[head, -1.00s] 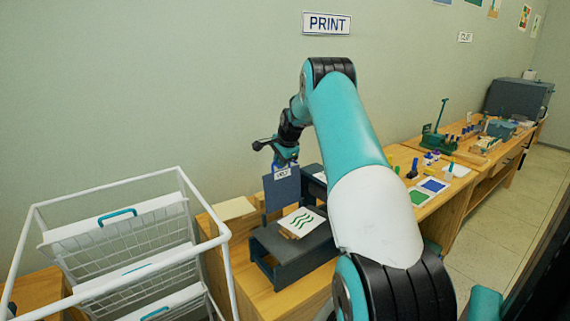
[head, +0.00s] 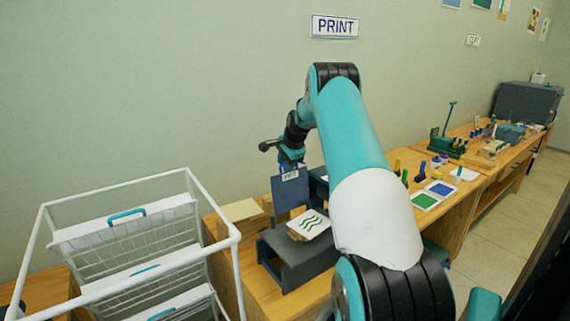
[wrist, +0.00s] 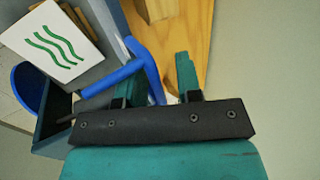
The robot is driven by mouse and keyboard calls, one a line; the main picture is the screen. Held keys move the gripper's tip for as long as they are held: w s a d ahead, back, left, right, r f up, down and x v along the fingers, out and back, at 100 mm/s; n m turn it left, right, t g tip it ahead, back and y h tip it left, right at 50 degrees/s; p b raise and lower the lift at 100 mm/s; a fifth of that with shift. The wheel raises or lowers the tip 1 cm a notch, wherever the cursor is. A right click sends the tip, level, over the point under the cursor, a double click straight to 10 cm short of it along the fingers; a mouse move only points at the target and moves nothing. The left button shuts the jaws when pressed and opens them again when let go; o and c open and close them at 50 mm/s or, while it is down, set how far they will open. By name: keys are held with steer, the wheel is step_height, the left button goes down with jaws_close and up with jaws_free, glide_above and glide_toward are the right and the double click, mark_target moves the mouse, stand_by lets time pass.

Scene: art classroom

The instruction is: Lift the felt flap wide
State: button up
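The felt flap (head: 291,194) is a slate-blue panel with a small white label on its top edge. It stands upright at the back of the dark grey press (head: 286,255). A white print (head: 309,225) with green wavy lines lies on the press bed, and the print also shows in the wrist view (wrist: 52,42). My gripper (head: 291,166) is just above the flap's top edge. In the wrist view, my gripper (wrist: 160,82) has its fingers apart, with a blue bar (wrist: 151,76) between them. Wood shows between the bar and the right finger.
A white wire rack (head: 130,245) with several white trays stands at the left. A green press (head: 446,142) stands farther along.

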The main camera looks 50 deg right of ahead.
steer(key=shift+s+d, duration=0.1)
steer(key=shift+s, duration=0.1)
steer(key=shift+r, duration=0.25)
steer(key=b+v, duration=0.4)
steer(key=v, duration=1.3)
steer(key=shift+b, duration=0.35)
steer(key=shift+w, duration=0.1)
